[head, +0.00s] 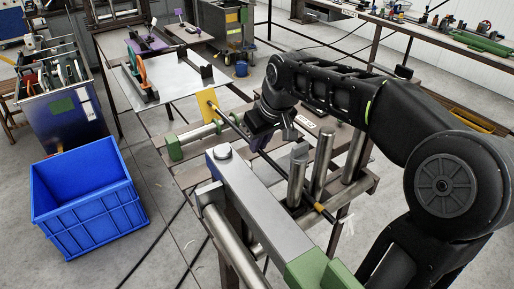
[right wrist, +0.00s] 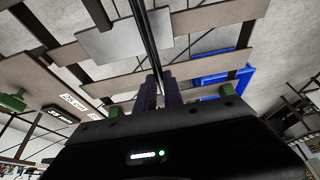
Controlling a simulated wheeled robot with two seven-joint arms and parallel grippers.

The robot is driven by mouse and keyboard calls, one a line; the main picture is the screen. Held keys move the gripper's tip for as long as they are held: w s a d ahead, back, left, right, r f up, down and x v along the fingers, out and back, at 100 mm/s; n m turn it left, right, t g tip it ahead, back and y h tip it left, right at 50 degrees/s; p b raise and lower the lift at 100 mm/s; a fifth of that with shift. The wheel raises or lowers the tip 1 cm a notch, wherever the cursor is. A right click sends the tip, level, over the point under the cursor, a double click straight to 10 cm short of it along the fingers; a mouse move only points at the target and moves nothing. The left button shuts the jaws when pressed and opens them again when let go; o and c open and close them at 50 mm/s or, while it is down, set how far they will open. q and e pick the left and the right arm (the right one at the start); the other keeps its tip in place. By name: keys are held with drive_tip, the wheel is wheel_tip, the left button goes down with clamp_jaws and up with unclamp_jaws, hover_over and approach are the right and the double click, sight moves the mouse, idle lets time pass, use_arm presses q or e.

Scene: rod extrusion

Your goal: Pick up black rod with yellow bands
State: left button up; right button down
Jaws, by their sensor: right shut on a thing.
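The black rod (head: 234,124) runs diagonally across the workbench in the head view, with a yellow band (head: 319,207) near its lower right end. My right gripper (head: 256,139) comes in from the right and is shut on the rod between its ends. The gripper hides the part that it holds. In the right wrist view the dark rod (right wrist: 147,40) stretches away from between the two fingers (right wrist: 159,92). I cannot tell whether the rod still touches its supports. My left gripper is in neither view.
Upright metal cylinders (head: 321,160) stand close to the rod on the right. A grey beam with a green end (head: 245,205) lies in front. A yellow plate (head: 207,104) is near the rod's far end. A blue crate (head: 88,200) sits on the floor at left.

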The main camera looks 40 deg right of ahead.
drive_tip(key=shift+r, duration=0.1)
wheel_tip(320, 180, up, 18)
drive_tip(key=p, duration=0.3)
idle(0.5)
idle(0.7)
